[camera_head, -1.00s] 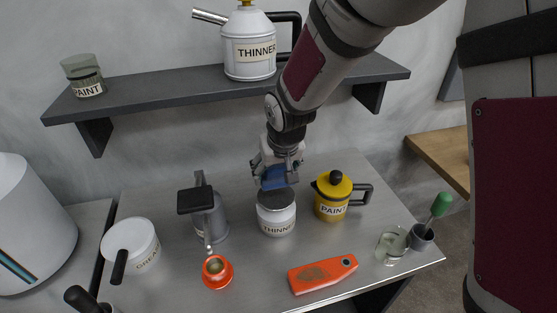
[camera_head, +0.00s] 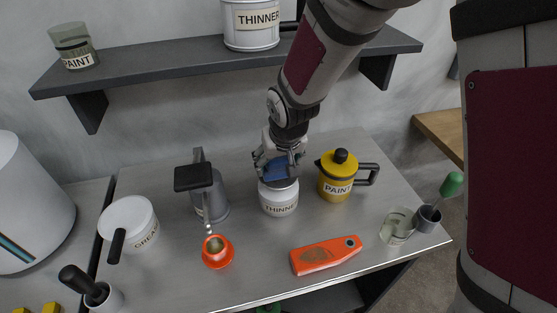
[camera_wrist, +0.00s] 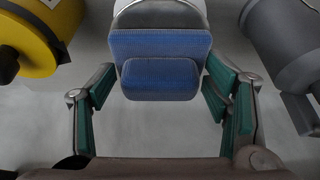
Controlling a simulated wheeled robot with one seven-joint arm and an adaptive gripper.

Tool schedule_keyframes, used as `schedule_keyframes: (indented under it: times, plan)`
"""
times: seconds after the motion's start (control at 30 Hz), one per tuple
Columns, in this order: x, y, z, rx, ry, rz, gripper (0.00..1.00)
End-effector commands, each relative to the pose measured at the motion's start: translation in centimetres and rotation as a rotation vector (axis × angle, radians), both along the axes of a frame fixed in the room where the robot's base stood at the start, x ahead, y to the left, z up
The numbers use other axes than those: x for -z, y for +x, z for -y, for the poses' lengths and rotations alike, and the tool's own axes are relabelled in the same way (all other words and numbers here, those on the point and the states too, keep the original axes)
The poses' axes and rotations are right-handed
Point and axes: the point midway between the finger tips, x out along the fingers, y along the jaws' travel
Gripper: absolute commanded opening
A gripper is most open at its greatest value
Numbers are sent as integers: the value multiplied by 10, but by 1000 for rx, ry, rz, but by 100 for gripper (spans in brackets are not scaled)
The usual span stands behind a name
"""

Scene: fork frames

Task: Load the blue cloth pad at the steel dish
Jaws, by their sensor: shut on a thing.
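My gripper (camera_head: 277,160) is shut on the blue cloth pad (camera_head: 281,173), which is above the white pot labelled THINNER (camera_head: 279,203). The pot's dark round top (camera_head: 277,184) is partly hidden by the pad and is the likely steel dish, though I cannot be sure. I cannot tell whether the pad touches the pot's top.
A yellow PAINT pot (camera_head: 336,183) stands close on the right and a grey can (camera_head: 214,205) on the left. In front are an orange cup (camera_head: 217,258) and an orange tool (camera_head: 325,256). The shelf (camera_head: 180,65) is behind my arm. Bare bench lies between these.

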Motion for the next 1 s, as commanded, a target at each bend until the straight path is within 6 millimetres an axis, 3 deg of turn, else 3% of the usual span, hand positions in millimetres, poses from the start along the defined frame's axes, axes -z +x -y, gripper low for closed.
schedule_keyframes:
  times: [1.0]
  plan:
    - [7,0,0,0,0,0,48]
